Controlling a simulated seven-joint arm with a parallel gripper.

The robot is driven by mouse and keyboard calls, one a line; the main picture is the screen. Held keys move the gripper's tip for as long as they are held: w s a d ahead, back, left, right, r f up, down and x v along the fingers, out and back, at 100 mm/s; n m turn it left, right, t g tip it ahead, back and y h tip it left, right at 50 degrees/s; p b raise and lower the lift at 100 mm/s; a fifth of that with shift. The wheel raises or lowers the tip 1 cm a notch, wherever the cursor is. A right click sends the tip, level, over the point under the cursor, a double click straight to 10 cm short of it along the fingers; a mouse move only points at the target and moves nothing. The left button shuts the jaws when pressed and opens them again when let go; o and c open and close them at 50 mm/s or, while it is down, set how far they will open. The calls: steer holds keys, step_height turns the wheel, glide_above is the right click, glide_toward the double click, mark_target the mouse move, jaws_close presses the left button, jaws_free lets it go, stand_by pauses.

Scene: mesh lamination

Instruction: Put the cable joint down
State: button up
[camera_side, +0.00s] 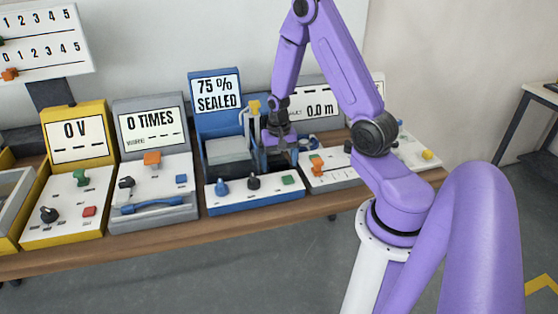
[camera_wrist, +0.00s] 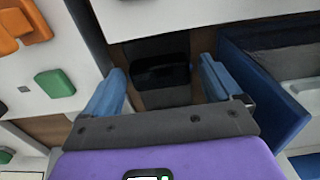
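My gripper (camera_side: 280,142) points down at the right side of the blue "75% SEALED" machine (camera_side: 255,205), by the gap beside the grey machine to its right. In the wrist view, its two blue fingers (camera_wrist: 164,72) stand well apart. A dark, blocky piece (camera_wrist: 160,72), possibly the cable joint, lies between and beyond the fingertips over a dark strip. A gap shows on each side of it, so the fingers do not appear to touch it. I cannot tell for sure that this is the cable joint; in the side view my gripper hides that spot.
The blue machine's wall (camera_wrist: 265,90) is close to the right finger. A white panel with a green button (camera_wrist: 54,83) and an orange part (camera_wrist: 22,25) is on the left. Yellow (camera_side: 65,205) and grey (camera_side: 155,195) machines stand further left on the wooden bench (camera_side: 150,245).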

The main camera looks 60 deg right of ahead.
mark_target(279, 163)
step_height(279, 163, up, 12)
steer(key=f, duration=0.1)
steer(key=s+a+r+n, duration=0.3)
steer(key=s+a+n, duration=0.3)
steer(key=a+n, duration=0.3)
steer(key=s+a+r+n, duration=0.3)
steer(key=s+a+n, duration=0.25)
steer(key=a, duration=0.65)
steer(key=s+a+n, duration=0.1)
steer(key=s+n, duration=0.6)
steer(key=s, duration=0.2)
steer(key=shift+a+r, duration=0.4)
steer(key=shift+r, duration=0.05)
steer(key=shift+c, duration=0.4)
stand_by(0.6)
